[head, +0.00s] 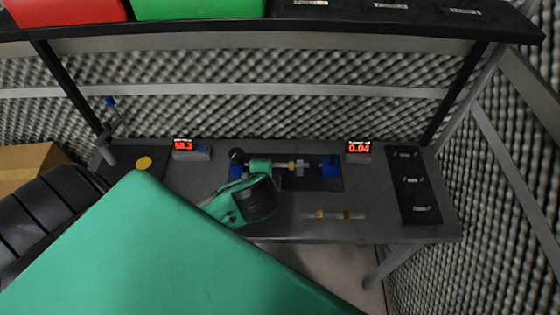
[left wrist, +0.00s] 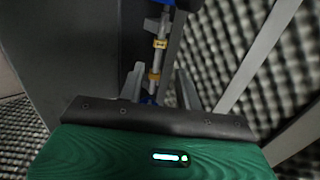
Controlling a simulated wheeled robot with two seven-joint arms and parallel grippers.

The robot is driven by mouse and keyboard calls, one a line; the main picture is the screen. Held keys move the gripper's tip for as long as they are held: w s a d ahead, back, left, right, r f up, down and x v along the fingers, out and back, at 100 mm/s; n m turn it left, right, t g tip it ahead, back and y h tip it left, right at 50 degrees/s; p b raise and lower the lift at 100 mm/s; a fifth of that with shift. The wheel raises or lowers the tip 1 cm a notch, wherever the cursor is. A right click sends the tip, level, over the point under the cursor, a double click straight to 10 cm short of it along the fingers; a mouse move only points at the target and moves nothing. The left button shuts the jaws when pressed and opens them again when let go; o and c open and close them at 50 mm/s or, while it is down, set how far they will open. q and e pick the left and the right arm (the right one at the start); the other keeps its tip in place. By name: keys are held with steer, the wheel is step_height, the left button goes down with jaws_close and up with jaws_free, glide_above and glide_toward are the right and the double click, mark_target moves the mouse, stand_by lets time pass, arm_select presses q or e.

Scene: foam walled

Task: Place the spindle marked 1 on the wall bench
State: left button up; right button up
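A silver spindle (head: 291,165) with yellow-gold bands lies across the blue supports of the fixture (head: 331,168) at the middle of the wall bench (head: 285,229). A second spindle (head: 335,215) with yellowish bands lies on the bench in front of it. I cannot read a number on either. My left gripper (head: 276,167) is at the left part of the fixture; its fingers are hard to make out there. In the left wrist view its fingers (left wrist: 161,86) stand open on both sides of a gold-banded spindle (left wrist: 157,58), with gaps showing. My right gripper is not in view.
Two small red-lit displays (head: 184,146) (head: 359,149) stand behind the fixture. A dark panel (head: 413,187) with several pale holders is at the right end. Red (head: 65,12) and green (head: 197,8) bins sit on the shelf above.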

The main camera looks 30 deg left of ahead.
mark_target(279, 165)
arm_select(q)
steer(key=p+x, duration=0.1)
steer(key=x, duration=0.6)
steer(key=shift+w+a, duration=0.15)
steer(key=shift+w, duration=0.05)
steer(key=shift+w+a+f+p, duration=0.15)
steer(key=shift+w+f+p, duration=0.2)
steer(key=shift+w, duration=0.05)
steer(key=p+x, duration=0.1)
steer(key=x, duration=0.2)
steer(key=shift+w+f, duration=0.1)
steer(key=shift+w, duration=0.05)
steer(key=shift+w+f, duration=0.3)
steer(key=shift+f, duration=0.15)
jaws_close()
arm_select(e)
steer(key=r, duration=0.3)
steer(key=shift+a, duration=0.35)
